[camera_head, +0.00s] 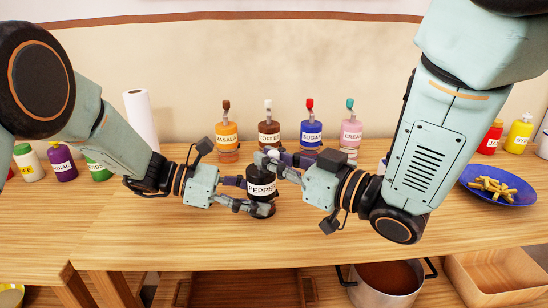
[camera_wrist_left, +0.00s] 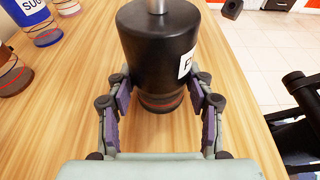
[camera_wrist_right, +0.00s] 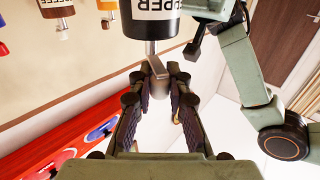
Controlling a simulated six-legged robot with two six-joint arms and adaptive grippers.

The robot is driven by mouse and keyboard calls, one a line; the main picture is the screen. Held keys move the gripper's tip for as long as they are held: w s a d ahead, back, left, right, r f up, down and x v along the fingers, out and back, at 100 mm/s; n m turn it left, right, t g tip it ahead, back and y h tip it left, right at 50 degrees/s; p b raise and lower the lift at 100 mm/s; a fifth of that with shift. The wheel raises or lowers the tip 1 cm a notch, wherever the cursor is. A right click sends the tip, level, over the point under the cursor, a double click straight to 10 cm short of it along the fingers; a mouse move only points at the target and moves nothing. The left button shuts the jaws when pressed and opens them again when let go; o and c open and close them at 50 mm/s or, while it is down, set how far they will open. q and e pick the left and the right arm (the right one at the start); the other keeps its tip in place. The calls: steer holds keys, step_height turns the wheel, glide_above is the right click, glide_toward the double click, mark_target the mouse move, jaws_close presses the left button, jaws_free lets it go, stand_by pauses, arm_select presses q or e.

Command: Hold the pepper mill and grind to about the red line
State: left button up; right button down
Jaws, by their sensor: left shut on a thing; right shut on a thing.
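The black pepper mill (camera_head: 262,188) stands upright over the table, its white PEPPER label facing the head camera. My left gripper (camera_head: 262,209) is shut around its lower part. In the left wrist view the black body (camera_wrist_left: 158,45) shows above the fingers (camera_wrist_left: 162,92), with a clear lower section carrying a reddish line (camera_wrist_left: 160,103) between them. My right gripper (camera_head: 272,160) is at the mill's top, shut on the crank handle. In the right wrist view the metal crank (camera_wrist_right: 157,68) reaches to between the fingers (camera_wrist_right: 158,90). The fill level against the line cannot be made out.
Masala (camera_head: 227,132), coffee (camera_head: 269,134), sugar (camera_head: 311,132) and cream (camera_head: 351,134) bottles stand behind the mill. A blue plate of fries (camera_head: 515,198) is at the right. A paper roll (camera_head: 141,120) stands at the left. The table's front is clear; a pot (camera_head: 386,290) sits below.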

steer(key=c, duration=1.2)
jaws_free()
steer(key=shift+v, duration=6)
steer(key=shift+c, duration=0.3)
